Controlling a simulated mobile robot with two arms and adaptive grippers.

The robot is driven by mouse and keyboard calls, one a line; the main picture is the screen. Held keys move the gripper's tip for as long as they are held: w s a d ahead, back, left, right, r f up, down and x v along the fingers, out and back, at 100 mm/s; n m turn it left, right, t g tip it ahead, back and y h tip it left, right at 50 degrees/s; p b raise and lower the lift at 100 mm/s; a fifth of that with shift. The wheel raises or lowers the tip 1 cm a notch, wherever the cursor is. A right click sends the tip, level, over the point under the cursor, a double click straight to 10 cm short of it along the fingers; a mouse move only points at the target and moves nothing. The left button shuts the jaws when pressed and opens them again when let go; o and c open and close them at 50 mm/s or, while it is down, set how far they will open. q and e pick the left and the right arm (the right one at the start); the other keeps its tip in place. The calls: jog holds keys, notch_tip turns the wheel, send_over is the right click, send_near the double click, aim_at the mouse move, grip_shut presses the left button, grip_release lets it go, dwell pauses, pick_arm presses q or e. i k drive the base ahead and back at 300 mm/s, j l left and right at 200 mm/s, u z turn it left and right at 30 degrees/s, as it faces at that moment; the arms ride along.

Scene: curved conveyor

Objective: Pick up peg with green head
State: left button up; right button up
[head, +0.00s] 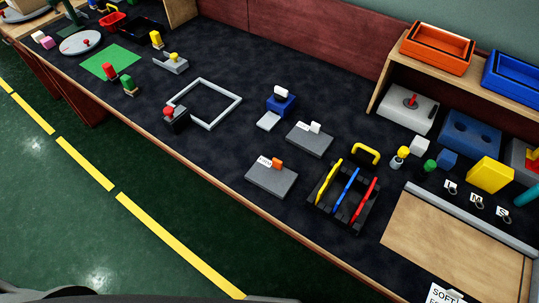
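A small upright piece with a green top (128,80) stands on the dark table at the left, by the corner of a green mat (110,62). A similar piece with a red top (111,74) stands beside it, and one with a yellow top (156,39) stands farther back. Neither of my grippers is in view.
A grey square frame (236,102) lies mid-table. A black rack (325,209) with coloured bars stands near the front edge. A wooden shelf (478,78) holds an orange bin (437,62) and a blue bin (515,90). The table between mat and frame is mostly clear.

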aim_at(430, 165)
jog(key=z, duration=1.25)
